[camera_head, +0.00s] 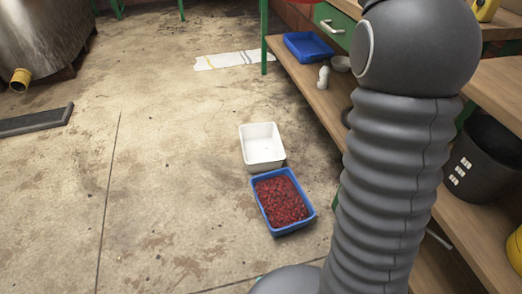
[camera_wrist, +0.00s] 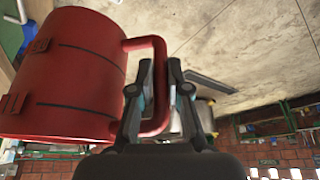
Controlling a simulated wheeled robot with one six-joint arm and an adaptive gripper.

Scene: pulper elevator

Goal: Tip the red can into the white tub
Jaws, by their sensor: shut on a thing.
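The red can (camera_wrist: 65,85) fills the left of the wrist view. It has a dark line around its body and a looped red handle. My gripper (camera_wrist: 160,88) is shut on that handle, with a finger on each side of it. The can's opening and contents are hidden from me. The white tub (camera_head: 262,144) stands on the floor in the head view, and its inside looks empty. My gripper is not visible in the head view, where only my grey arm shows at the right.
A blue crate (camera_head: 301,224) full of red berries stands on the floor just in front of the white tub. A wooden shelf (camera_head: 308,87) with a blue tray (camera_head: 308,46) runs along the right. A dark bucket (camera_head: 484,160) is further right. The floor to the left is mostly clear.

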